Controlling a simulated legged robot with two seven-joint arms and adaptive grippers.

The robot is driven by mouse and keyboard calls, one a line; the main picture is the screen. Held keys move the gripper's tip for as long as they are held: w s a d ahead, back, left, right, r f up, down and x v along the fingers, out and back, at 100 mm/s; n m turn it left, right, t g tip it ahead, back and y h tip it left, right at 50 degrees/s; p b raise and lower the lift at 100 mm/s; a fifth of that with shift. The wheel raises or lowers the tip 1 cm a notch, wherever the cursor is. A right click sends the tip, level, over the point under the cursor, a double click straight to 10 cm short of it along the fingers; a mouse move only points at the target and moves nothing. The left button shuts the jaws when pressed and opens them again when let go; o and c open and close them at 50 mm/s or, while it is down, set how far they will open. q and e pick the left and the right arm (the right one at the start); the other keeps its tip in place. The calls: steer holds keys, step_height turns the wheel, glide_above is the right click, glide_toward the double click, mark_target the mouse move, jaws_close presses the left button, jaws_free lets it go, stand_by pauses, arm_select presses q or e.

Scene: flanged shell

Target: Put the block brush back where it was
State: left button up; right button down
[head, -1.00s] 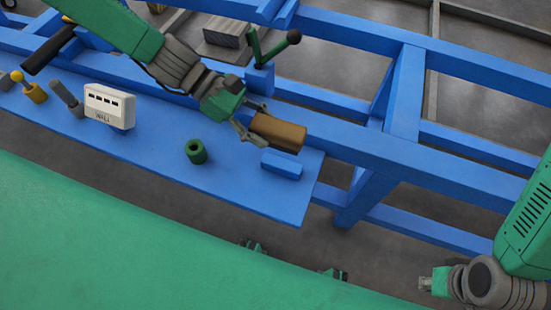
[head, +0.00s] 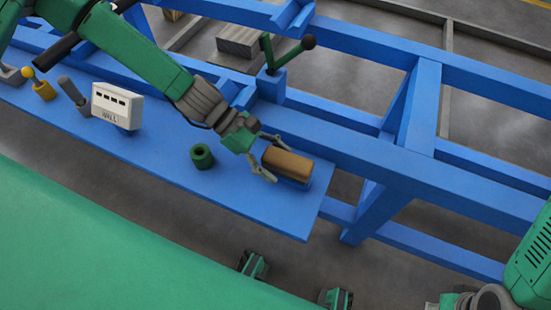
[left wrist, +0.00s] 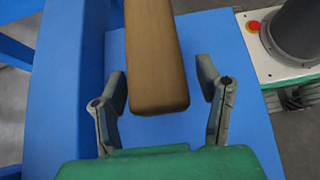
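The block brush (head: 287,162), a brown block, lies over the blue rest (head: 298,184) near the right end of the blue shelf. Much of the rest is hidden under it. My left gripper (head: 267,158) is open at the brush's left end. In the left wrist view the brush (left wrist: 155,50) reaches in between the two fingers of the left gripper (left wrist: 161,82), with a gap on each side. My right gripper (head: 434,305) barely shows at the bottom edge, and its fingers are cut off.
A dark green ring (head: 202,156) stands on the blue shelf (head: 240,200) left of the gripper. A white box marked WALL (head: 117,105) and a grey-handled tool (head: 72,92) stand farther left. A green lever with a black knob (head: 290,54) rises from the blue frame behind.

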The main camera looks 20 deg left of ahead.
arm_select(q)
steer(key=shift+d+r, duration=0.2)
steer(key=shift+d, duration=0.45)
steer(key=p+v, duration=0.4)
steer(key=v, duration=0.8)
arm_select(e)
steer(key=r, duration=0.1)
steer(key=d+r, duration=0.1)
steer(key=r, duration=0.1)
steer(key=shift+r, duration=0.3)
arm_select(q)
steer(key=shift+a, duration=0.25)
steer(key=shift+a+f, duration=0.1)
steer(key=shift+a, duration=0.15)
arm_select(e)
steer(key=shift+a+r, duration=0.1)
steer(key=shift+a, duration=0.25)
arm_select(q)
steer(key=shift+d, duration=0.15)
arm_select(e)
steer(key=shift+d, duration=0.1)
